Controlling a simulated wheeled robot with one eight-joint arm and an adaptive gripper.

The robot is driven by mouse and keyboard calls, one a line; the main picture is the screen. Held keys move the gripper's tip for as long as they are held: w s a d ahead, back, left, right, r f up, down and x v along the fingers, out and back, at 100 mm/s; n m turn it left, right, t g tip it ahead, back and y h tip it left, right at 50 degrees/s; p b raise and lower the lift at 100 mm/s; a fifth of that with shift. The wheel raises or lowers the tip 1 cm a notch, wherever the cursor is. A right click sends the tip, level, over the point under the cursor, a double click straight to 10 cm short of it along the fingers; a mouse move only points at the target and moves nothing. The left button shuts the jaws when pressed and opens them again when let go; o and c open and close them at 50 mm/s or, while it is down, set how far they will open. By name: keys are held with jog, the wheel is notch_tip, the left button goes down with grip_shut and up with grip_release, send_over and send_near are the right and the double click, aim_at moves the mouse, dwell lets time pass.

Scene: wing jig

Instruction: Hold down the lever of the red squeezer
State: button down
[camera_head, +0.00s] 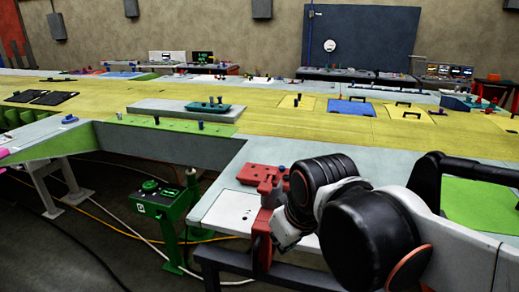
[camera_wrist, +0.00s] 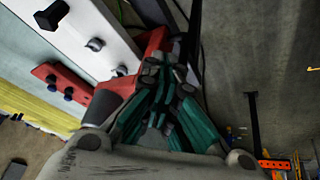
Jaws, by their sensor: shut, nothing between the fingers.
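The red squeezer (camera_head: 264,222) is an upright red body at the front edge of the grey table in the head view, just left of my gripper (camera_head: 283,232). In the wrist view the red squeezer (camera_wrist: 124,82) shows behind and left of my gripper (camera_wrist: 163,70), whose teal fingers are closed together with nothing between them. The fingertips lie over or against the red body. I cannot tell whether they touch it. The lever is not clearly distinguishable, as my gripper and arm hide part of the squeezer.
A red plate with blue knobs (camera_head: 260,173) lies on the table behind the squeezer. A white panel (camera_head: 233,208) lies to its left. A green stand (camera_head: 170,215) with cables is on the floor at left. A dark rail (camera_head: 225,258) runs below the table edge.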

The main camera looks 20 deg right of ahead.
aim_at(260, 184)
jog(key=w+r+n+g+p, duration=0.2)
jog(key=w+r+n+p, duration=0.2)
jog(key=r+p, duration=0.7)
jog(key=w+r+n+g+p, duration=0.3)
jog(key=w+r+p, duration=0.5)
jog(key=r+p, duration=0.3)
jog(key=shift+w+a+r+n, duration=0.3)
jog(key=shift+r+n, duration=0.2)
jog(key=shift+r, duration=0.25)
notch_tip(260, 184, down, 14)
jog(key=shift+s, duration=0.1)
